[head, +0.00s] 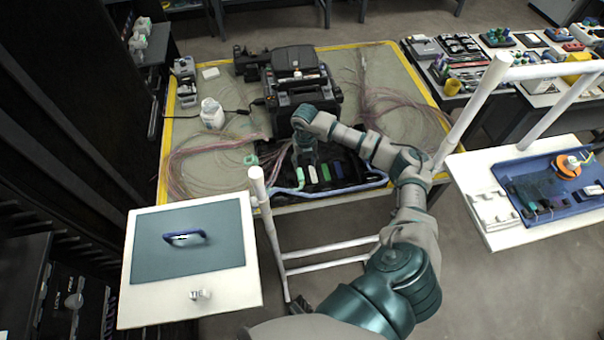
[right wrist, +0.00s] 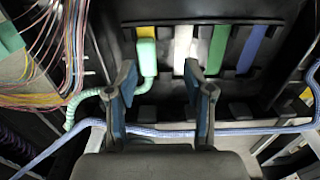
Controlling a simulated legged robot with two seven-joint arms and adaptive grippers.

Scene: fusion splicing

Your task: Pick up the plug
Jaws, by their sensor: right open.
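The plug (right wrist: 147,57) is mint green, with a matching green cable curving down and left from it. It sits upright at the yellow strip (right wrist: 146,32) of the black tray in the right wrist view. My right gripper (right wrist: 160,76) is open, its two blue-padded fingers pointing at the tray. The plug appears between the fingertips, nearer the left finger; I see no grip on it. In the head view my right gripper (head: 304,158) is over the tray, with a mint-green piece, probably the plug (head: 300,177), just below. My left gripper is not in view.
White, green and blue strips (right wrist: 248,48) lie right of the plug. A blue cable (right wrist: 250,130) crosses the tray's front behind the fingers. Loose pink fibres (head: 215,160) spread left. A black splicer (head: 295,85) stands behind. A white-framed board (head: 190,270) holds a blue loop.

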